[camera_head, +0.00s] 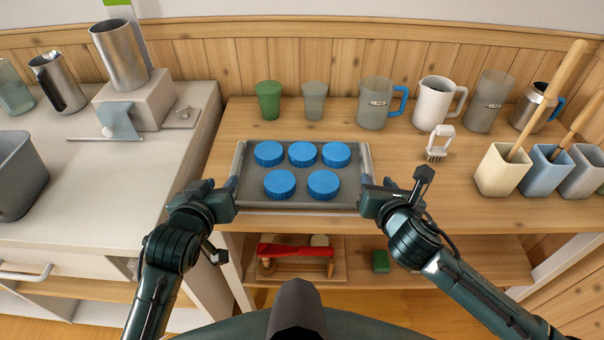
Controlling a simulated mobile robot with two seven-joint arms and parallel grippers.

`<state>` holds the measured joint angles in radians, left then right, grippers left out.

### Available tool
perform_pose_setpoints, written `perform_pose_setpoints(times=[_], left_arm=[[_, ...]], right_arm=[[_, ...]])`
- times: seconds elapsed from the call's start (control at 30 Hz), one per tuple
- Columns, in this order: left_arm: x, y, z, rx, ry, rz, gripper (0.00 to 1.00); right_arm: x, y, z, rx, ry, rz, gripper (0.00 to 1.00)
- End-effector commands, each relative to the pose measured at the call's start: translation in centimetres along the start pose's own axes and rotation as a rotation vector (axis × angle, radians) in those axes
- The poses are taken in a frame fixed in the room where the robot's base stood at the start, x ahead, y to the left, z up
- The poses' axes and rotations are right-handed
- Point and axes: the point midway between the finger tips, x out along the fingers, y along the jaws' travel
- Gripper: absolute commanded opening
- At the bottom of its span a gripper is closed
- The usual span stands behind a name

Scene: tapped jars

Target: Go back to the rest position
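A grey metal tray (348,197) lies at the front of the wooden table, with several blue-lidded round jars (303,154) on it in two rows. My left gripper (232,184) is at the tray's left side, with its fingertips right at the side wall. My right gripper (367,182) is at the tray's right side in the same way. The fingertips are small and partly hidden against the tray walls, so I cannot tell whether they pinch the walls or only stand beside them. The tray looks level.
Behind the tray stand a green cup (268,99), a grey cup (314,100) and several mugs and pitchers. Utensil pots (503,170) and a small white-handled brush (438,143) are at the right. A white counter (90,190) adjoins at left. A lower shelf (460,262) runs beneath.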

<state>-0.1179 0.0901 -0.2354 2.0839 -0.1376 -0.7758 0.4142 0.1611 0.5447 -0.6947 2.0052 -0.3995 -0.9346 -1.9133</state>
Motion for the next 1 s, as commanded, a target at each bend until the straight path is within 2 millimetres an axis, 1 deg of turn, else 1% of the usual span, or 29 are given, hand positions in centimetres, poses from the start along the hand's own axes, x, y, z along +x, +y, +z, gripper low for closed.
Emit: perform_pose_setpoints(times=[0.03,0.1,0.2,0.67,0.73,0.77,0.87,0.97,1.0], left_arm=[[0.0,0.0,0.0,0.0,0.0,0.0,0.35],[0.0,0.0,0.0,0.0,0.0,0.0,0.35],[0.0,0.0,0.0,0.0,0.0,0.0,0.35],[0.0,0.0,0.0,0.0,0.0,0.0,0.35],[-0.1,-0.1,0.2,0.001,-0.008,-0.003,0.35],[-0.2,-0.2,0.4,0.004,-0.016,-0.006,0.35],[-1.2,-0.8,1.9,0.019,-0.073,-0.026,0.35],[-3.1,-1.9,4.4,0.048,-0.178,-0.055,0.35],[-4.0,-2.3,5.6,0.063,-0.23,-0.067,0.35]], right_arm=[[-0.6,0.0,0.0,-0.001,0.0,0.0,0.35],[-1.1,0.0,0.0,-0.001,0.0,0.0,0.35],[-1.5,0.0,0.0,-0.001,0.0,0.0,0.35],[-1.5,0.0,0.0,0.001,0.0,0.0,0.35],[-1.6,0.0,-0.2,0.025,0.006,-0.004,0.35],[-1.8,0.0,-0.3,0.054,0.013,-0.008,0.35],[-2.7,-0.3,-1.5,0.251,0.058,-0.041,0.35],[-4.5,-0.9,-3.4,0.603,0.128,-0.121,0.35],[-5.5,-1.4,-4.4,0.769,0.156,-0.169,0.35]])
